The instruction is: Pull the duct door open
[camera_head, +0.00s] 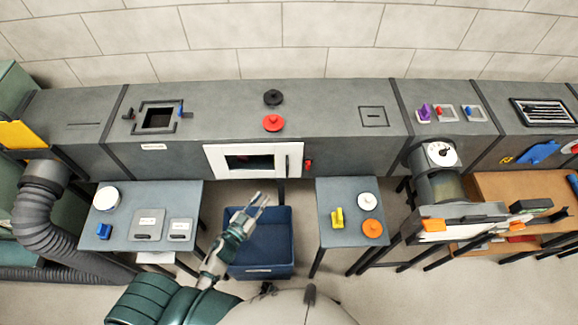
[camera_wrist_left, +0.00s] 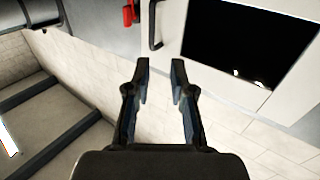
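The duct door (camera_head: 215,160) is a white panel with a dark window, on the front of the long grey duct. It looks shut. Its upright dark handle (camera_head: 287,165) is near its right edge. In the left wrist view the door (camera_wrist_left: 178,35) fills the upper right, and its handle (camera_wrist_left: 154,25) is just beyond the fingertips. My left gripper (camera_head: 260,202) is below and in front of the door, apart from it. Its two fingers (camera_wrist_left: 160,72) are spread with nothing between them. My right gripper is in neither view.
A red latch-like part (camera_head: 308,164) is right of the door. A blue bin (camera_head: 262,256) stands under my left gripper. Grey tables stand left (camera_head: 180,205) and right (camera_head: 340,210), holding small objects. Black (camera_head: 273,97) and red (camera_head: 273,122) knobbed discs lie on the duct top.

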